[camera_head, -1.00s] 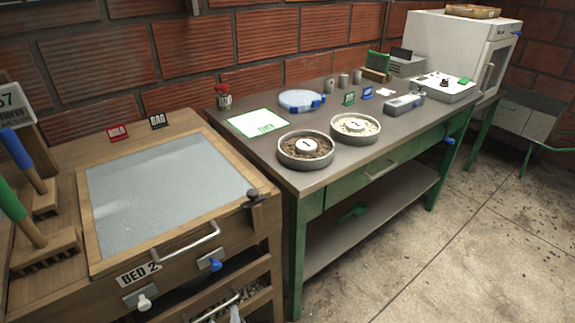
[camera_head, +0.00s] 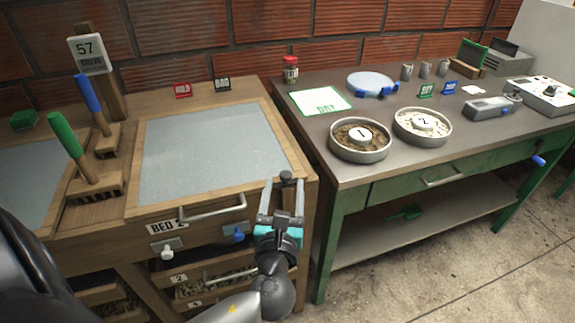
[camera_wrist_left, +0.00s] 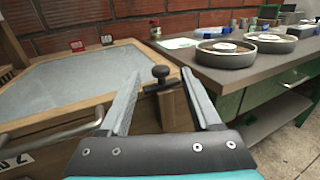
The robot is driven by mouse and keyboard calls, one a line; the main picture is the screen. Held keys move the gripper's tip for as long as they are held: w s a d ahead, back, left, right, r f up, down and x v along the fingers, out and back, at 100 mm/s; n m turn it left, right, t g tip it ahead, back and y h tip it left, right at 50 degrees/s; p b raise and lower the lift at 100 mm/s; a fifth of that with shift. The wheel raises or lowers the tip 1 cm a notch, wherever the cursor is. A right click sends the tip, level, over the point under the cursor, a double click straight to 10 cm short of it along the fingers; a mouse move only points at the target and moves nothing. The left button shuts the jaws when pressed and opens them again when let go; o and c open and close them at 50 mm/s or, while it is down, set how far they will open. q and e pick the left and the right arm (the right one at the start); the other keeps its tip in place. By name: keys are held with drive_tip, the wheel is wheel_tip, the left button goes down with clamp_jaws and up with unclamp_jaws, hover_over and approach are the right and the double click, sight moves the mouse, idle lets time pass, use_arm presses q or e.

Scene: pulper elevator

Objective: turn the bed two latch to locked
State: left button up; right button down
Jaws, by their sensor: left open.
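The bed two latch (camera_head: 286,177) is a dark round knob on a short post at the right front corner of the wooden bed 2 frame (camera_head: 300,168). In the left wrist view the latch (camera_wrist_left: 160,74) shows its knob above a dark crossbar. My left gripper (camera_head: 284,193) is open and empty at that corner, its two fingers pointing toward the latch. In the left wrist view the knob appears between the fingertips (camera_wrist_left: 161,80); I cannot tell whether they touch it. The BED 2 label (camera_head: 167,227) is on the front. My right gripper is out of view.
A bar handle (camera_head: 212,213), white knob (camera_head: 166,250) and blue knob (camera_head: 235,236) are on the bed's front. Drawers with numbered labels sit below. The green workbench (camera_head: 345,195) with round trays stands close on the right. Brushes (camera_head: 98,110) stand left of the bed's panel.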

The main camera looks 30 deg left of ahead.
sight(286, 179)
use_arm(q)
drive_tip(key=x, duration=0.6)
drive_tip(key=shift+b, duration=0.4)
drive_tip(key=shift+x, duration=0.85)
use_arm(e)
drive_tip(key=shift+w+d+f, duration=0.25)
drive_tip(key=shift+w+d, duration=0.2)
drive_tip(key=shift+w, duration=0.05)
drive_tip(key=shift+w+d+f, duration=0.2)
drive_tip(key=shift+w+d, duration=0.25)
use_arm(q)
drive_tip(key=c, duration=1)
clamp_jaws()
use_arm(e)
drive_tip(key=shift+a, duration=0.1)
